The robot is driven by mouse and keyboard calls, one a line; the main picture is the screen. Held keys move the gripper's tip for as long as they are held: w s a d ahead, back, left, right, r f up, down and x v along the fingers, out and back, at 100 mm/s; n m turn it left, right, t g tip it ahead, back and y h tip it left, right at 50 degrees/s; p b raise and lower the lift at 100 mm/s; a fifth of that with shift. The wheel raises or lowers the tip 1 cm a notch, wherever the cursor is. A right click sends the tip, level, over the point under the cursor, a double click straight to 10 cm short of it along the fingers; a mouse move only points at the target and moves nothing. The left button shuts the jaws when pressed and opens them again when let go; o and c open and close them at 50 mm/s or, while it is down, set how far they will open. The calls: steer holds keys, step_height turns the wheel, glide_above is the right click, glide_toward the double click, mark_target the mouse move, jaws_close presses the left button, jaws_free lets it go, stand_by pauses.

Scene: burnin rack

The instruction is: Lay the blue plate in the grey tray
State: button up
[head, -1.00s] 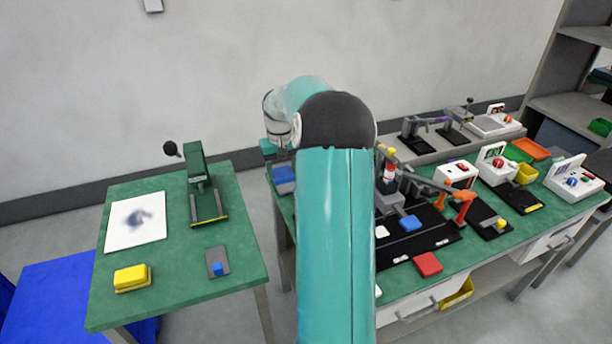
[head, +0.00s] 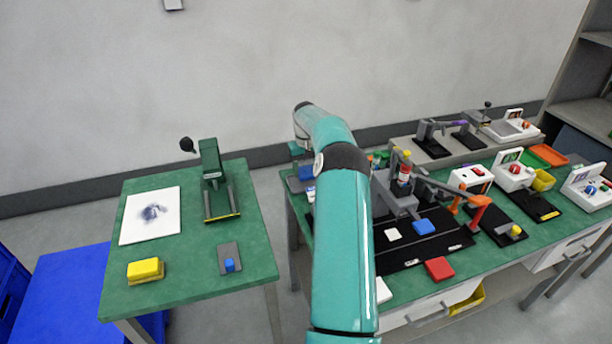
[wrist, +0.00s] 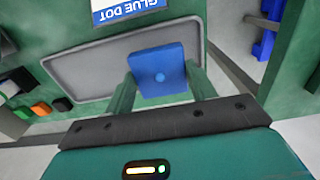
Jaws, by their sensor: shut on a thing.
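The blue plate (wrist: 160,84) is between the two green fingers of my gripper (wrist: 160,73) in the wrist view; the gripper is shut on it. A small round mark shows on its face. The grey tray (wrist: 82,72), shallow with a pale rim, lies behind the plate in that view, and the plate overlaps its middle and right part. I cannot tell the gap between plate and tray. In the head view the blue plate (head: 306,173) is small, under my gripper (head: 300,156), at the left end of the long green bench. My arm hides part of that area.
A white "GLUE DOT" card (wrist: 130,10) lies by the tray. The long bench holds a grey clamp fixture (head: 395,192), a red block (head: 439,268) and another blue block (head: 424,227). The left green table holds a green press (head: 213,175) and a yellow block (head: 145,270).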

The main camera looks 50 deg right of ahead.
mark_target(306, 171)
steer(key=shift+d+f, duration=0.1)
steer(key=shift+f, duration=1.5)
steer(key=shift+f, duration=0.15)
steer(key=o, duration=1)
steer(key=shift+o, duration=0.2)
step_height(306, 171, up, 12)
steer(key=shift+r, duration=0.2)
